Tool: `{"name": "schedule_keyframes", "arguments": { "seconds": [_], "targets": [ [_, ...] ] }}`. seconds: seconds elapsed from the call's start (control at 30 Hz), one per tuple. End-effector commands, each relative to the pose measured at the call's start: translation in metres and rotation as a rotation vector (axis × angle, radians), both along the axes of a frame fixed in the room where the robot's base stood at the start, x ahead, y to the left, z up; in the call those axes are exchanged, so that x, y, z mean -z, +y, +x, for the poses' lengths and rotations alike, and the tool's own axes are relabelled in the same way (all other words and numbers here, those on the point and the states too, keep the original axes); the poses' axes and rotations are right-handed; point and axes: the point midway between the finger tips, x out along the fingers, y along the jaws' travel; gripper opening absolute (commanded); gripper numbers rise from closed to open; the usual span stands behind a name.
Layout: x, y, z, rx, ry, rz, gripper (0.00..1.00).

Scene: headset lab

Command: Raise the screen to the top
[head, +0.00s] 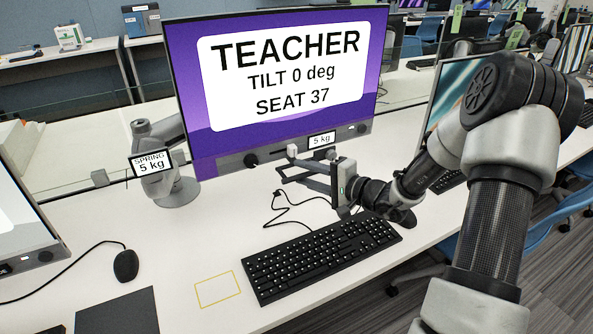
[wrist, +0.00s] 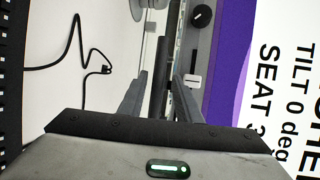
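The screen (head: 280,130) is a large purple monitor reading "TEACHER, TILT 0 deg, SEAT 37". It stands upright on a grey jointed stand (head: 170,180) at its left, labelled "SPRING 5 kg". A "5 kg" tag (head: 321,140) sits at its grey lower bezel (head: 235,163). My gripper (head: 287,165) is in front of and just below the bezel, right of its middle. In the wrist view, turned sideways, my gripper (wrist: 160,75) has its fingers apart, with the bezel (wrist: 195,55) beside the right finger. Whether a finger touches the bezel is unclear.
A black keyboard (head: 320,256) and a cable lie below my gripper. A mouse (head: 126,265), a dark pad (head: 117,312) and a yellow outlined rectangle (head: 218,289) are on the white desk. Another monitor (head: 450,85) stands at right, partly behind my arm.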

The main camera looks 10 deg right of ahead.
Motion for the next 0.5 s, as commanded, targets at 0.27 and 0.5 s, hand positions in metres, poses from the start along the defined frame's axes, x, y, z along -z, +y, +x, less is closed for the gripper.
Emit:
{"name": "schedule_keyframes", "arguments": {
  "seconds": [0.27, 0.5],
  "targets": [
    [-0.013, -0.047, -0.052, 0.005, 0.002, -0.003, 0.31],
    [-0.021, -0.077, -0.087, 0.003, 0.003, -0.002, 0.31]
  ]
}}
